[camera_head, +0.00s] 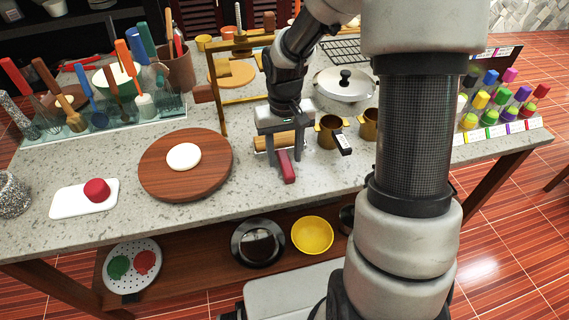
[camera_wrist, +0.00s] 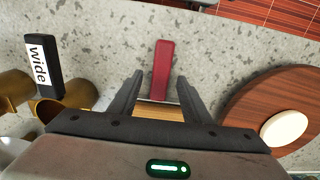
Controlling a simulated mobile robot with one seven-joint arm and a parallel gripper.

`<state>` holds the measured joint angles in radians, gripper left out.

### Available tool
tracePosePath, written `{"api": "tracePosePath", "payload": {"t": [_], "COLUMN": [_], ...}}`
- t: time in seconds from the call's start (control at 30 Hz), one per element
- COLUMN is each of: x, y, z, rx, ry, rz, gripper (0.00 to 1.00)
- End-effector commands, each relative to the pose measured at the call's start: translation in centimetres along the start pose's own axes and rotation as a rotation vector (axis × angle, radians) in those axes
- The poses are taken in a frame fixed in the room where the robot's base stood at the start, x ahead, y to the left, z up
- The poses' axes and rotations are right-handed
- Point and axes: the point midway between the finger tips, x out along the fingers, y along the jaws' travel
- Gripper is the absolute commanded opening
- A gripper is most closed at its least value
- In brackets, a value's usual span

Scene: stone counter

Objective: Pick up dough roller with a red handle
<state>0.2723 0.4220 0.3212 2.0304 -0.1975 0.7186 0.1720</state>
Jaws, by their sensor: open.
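The dough roller has a red handle (camera_head: 286,167) and a light wooden roller part (camera_head: 268,141), and lies on the stone counter. The handle points toward the counter's front edge. My gripper (camera_head: 280,154) is over it, pointing down, with its fingers apart. In the wrist view, the red handle (camera_wrist: 162,70) extends beyond and between the spread fingertips (camera_wrist: 159,78). Part of the wooden roller (camera_wrist: 159,112) shows between the fingers, and the rest is hidden by my gripper. I cannot tell whether a finger touches the roller.
A round wooden board (camera_head: 208,185) with a white dough disc (camera_head: 184,156) lies to the left. Brass cups (camera_head: 328,133) stand close on the right, one with a black "wide" handle (camera_head: 343,144). A wooden frame (camera_head: 221,100) stands behind. Front counter is clear.

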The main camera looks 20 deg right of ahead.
Motion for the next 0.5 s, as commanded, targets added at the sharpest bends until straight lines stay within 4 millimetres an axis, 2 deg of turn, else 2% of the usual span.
{"api": "tracePosePath", "payload": {"t": [0.27, 0.5], "x": [0.25, 0.23], "y": [-0.01, -0.02], "z": [-0.02, -0.02], "rx": [0.000, 0.000], "ry": [0.001, 0.001], "rz": [0.000, 0.000], "gripper": [0.42, 0.02]}}
